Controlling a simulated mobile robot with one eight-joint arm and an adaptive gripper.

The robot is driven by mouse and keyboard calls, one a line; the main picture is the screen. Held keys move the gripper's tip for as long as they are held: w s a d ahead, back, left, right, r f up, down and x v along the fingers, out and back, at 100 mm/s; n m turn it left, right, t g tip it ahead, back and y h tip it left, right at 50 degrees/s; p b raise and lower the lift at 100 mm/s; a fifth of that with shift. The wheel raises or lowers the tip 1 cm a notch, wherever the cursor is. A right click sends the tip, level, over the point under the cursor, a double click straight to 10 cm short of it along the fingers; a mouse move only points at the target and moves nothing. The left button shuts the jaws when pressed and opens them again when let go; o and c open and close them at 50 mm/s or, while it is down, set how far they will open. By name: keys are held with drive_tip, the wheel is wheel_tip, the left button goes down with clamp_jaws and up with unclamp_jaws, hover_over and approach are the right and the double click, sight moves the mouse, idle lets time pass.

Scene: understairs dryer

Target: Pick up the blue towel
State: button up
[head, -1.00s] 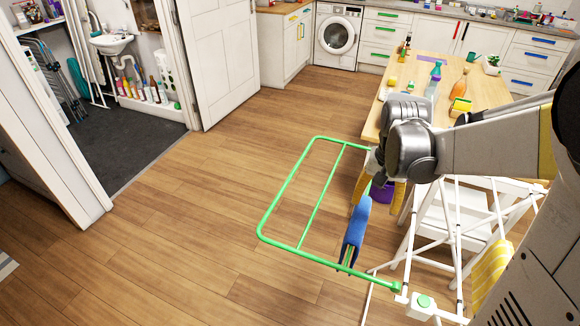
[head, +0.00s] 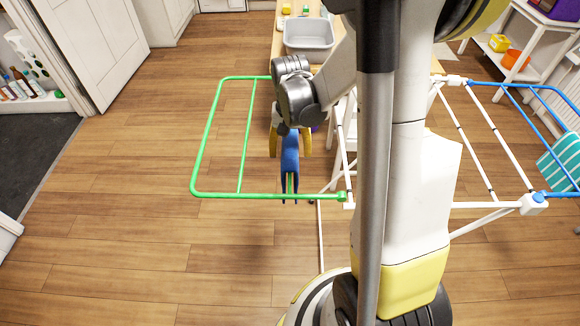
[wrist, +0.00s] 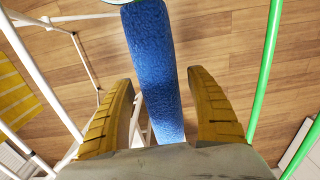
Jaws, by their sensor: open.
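The blue towel (head: 290,155) hangs over a green bar of the drying rack's left wing (head: 205,140). In the wrist view the towel (wrist: 152,65) runs from the top edge down between my two yellow fingers, with a gap on each side. My gripper (head: 291,143) is open around the towel's near end, one finger to each side. In the wrist view my gripper (wrist: 160,100) shows no finger touching the towel. The towel's lower end toward the palm is partly hidden by the gripper body.
The white rack frame (head: 480,206) stands to the right, with a teal striped towel (head: 562,160) on its blue wing. A table with a grey basin (head: 309,35) is behind my arm. A yellow striped cloth (wrist: 15,95) hangs at left in the wrist view. Floor at left is clear.

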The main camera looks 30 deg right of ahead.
drive_tip(key=shift+f, duration=0.45)
drive_tip(key=shift+r, duration=0.1)
drive_tip(key=c, duration=1.3)
wheel_tip(320, 180, up, 18)
drive_tip(key=p, duration=0.7)
